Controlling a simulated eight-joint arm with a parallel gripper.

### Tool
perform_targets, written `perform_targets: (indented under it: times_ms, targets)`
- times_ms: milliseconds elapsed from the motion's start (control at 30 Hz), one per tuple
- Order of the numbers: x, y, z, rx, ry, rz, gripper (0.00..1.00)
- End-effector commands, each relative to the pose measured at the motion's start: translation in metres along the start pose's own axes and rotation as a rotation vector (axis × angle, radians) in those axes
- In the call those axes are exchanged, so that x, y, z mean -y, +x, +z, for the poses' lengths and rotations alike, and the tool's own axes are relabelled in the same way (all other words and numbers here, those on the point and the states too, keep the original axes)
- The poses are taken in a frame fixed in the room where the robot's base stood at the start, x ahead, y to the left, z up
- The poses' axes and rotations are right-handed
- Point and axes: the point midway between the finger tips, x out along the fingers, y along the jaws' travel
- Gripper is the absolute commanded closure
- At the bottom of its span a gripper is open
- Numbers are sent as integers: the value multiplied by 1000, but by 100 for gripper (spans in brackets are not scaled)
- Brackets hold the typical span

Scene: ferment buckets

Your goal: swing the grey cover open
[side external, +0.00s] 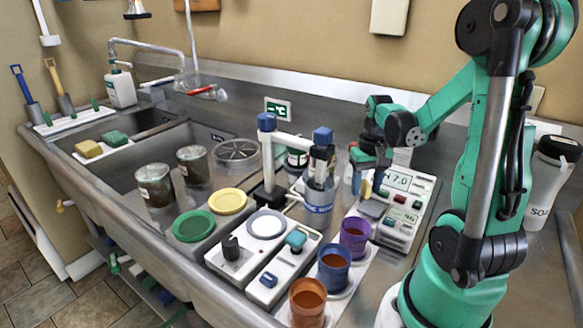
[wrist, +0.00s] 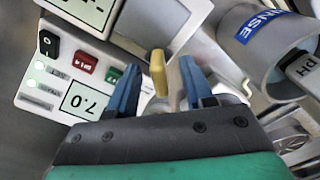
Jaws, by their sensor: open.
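A meter box (side external: 405,210) with 7.0 on its display stands right of centre in the side view. It also shows in the wrist view (wrist: 60,75), with black, red and green buttons. A small grey square piece, likely the grey cover (side external: 373,209), lies low at its left side. A yellow tab (wrist: 158,72) stands between my fingers in the wrist view; what it is fixed to is partly hidden. My gripper (side external: 367,181) is open above the box's left part. Its blue fingertips (wrist: 157,80) lie either side of the tab, with gaps visible.
A grey rinse cup (side external: 320,195) with a probe stands close left of my gripper. Purple (side external: 355,236), blue (side external: 333,268) and orange (side external: 307,300) cups stand in front. A white bottle (side external: 550,180) is at the right.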

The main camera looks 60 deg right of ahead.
Motion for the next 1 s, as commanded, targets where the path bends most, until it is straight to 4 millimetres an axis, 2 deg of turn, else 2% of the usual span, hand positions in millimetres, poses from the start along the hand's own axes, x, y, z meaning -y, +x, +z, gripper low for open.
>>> perform_targets:
  times_ms: [33, 67, 200, 1000]
  targets:
    - [0, 0, 0, 0, 0, 0, 54]
    - [0, 0, 0, 0, 0, 0, 60]
    - [0, 0, 0, 0, 0, 0, 99]
    - [0, 0, 0, 0, 0, -1, 100]
